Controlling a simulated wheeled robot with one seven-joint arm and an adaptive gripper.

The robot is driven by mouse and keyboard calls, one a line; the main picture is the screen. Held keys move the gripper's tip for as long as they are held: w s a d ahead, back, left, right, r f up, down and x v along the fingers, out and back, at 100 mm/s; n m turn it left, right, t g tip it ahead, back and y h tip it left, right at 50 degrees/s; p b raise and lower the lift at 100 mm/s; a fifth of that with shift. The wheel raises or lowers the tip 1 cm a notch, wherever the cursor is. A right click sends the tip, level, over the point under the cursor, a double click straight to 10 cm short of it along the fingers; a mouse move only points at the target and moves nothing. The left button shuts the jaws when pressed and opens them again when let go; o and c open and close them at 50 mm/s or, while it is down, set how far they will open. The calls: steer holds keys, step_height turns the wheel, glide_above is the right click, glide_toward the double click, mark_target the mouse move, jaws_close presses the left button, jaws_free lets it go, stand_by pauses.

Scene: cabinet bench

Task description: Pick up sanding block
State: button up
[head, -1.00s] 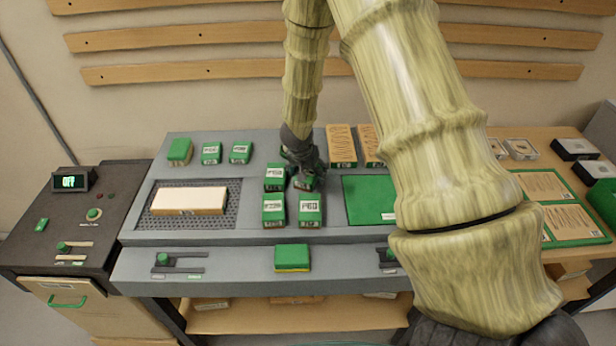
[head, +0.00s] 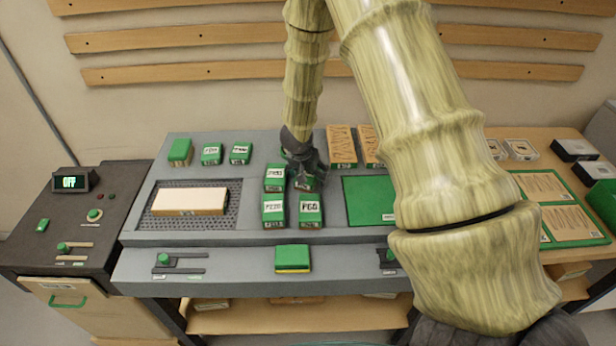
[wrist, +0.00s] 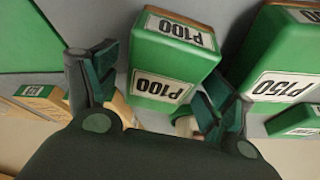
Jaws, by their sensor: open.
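Several green sanding blocks with white grit labels stand on the grey bench. The P100 block (wrist: 175,55) shows in the wrist view between my two open fingers; in the head view it is mostly hidden behind my gripper (head: 308,172). My gripper (wrist: 158,95) is open, with one finger on either side of that block's near end. I cannot tell whether the fingers touch it. The P150 block (wrist: 285,55) is close beside the right finger; it also shows in the head view (head: 274,178). The P60 block (head: 310,210) and another block (head: 273,211) stand in front.
Three green blocks (head: 211,154) stand at the back left. A pale wooden piece (head: 188,201) lies on a perforated mat. A green pad (head: 368,200) lies right of the blocks. Tan boxes (head: 341,146) stand behind. A green and yellow block (head: 292,258) sits on the front ledge.

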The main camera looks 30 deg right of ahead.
steer(key=c, duration=1.3)
steer(key=shift+r, duration=0.3)
step_height(320, 180, up, 10)
steer(key=shift+f+p, duration=0.1)
steer(key=shift+p, duration=0.7)
